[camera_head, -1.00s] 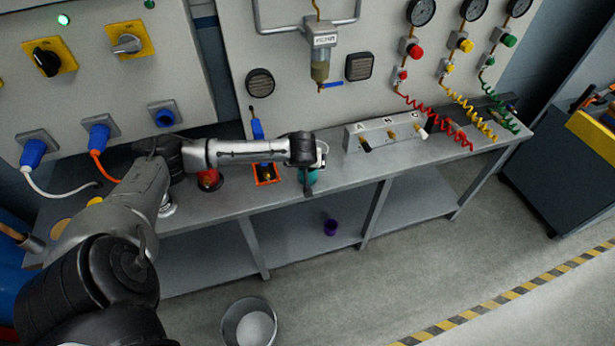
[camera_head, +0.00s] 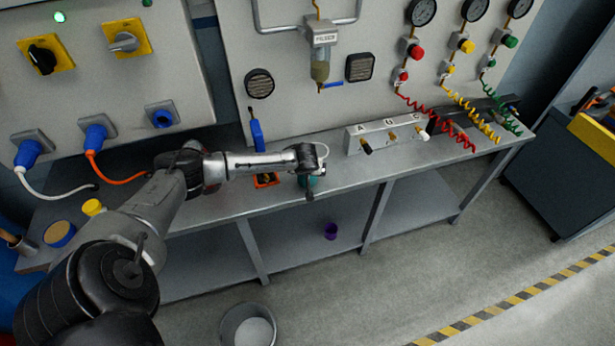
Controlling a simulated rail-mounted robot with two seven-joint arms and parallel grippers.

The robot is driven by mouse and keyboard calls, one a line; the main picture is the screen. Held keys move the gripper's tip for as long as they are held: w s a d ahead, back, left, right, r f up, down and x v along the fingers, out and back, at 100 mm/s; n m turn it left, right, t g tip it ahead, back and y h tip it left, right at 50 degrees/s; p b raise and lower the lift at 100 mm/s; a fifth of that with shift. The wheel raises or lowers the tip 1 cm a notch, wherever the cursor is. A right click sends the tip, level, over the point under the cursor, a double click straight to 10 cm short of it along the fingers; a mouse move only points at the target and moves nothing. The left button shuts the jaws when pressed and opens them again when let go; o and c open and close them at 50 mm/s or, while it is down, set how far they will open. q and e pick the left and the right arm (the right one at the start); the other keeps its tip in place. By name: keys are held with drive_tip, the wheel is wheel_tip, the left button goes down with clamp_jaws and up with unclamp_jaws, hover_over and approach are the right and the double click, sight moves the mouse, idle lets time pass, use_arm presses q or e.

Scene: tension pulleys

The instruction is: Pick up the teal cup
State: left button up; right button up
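The teal cup (camera_head: 318,184) is at the front edge of the grey workbench, mostly hidden behind my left gripper. Only a small teal patch of it shows. My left gripper (camera_head: 310,190) points down at the cup, with its dark finger in front of it. The fingers' spacing is hidden, so I cannot tell whether they are shut on the cup, or whether the cup touches the bench. My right gripper is not in view.
An orange bin (camera_head: 266,180) and a blue-handled tool (camera_head: 256,132) are left of the cup. A grey block labelled A, B, C (camera_head: 385,133) stands to the right. A purple cup (camera_head: 331,230) is on the lower shelf. A bucket (camera_head: 248,328) stands on the floor.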

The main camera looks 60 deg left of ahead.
use_arm(q)
drive_tip(key=shift+a+f, duration=0.1)
drive_tip(key=shift+f, duration=0.1)
drive_tip(key=c, duration=0.9)
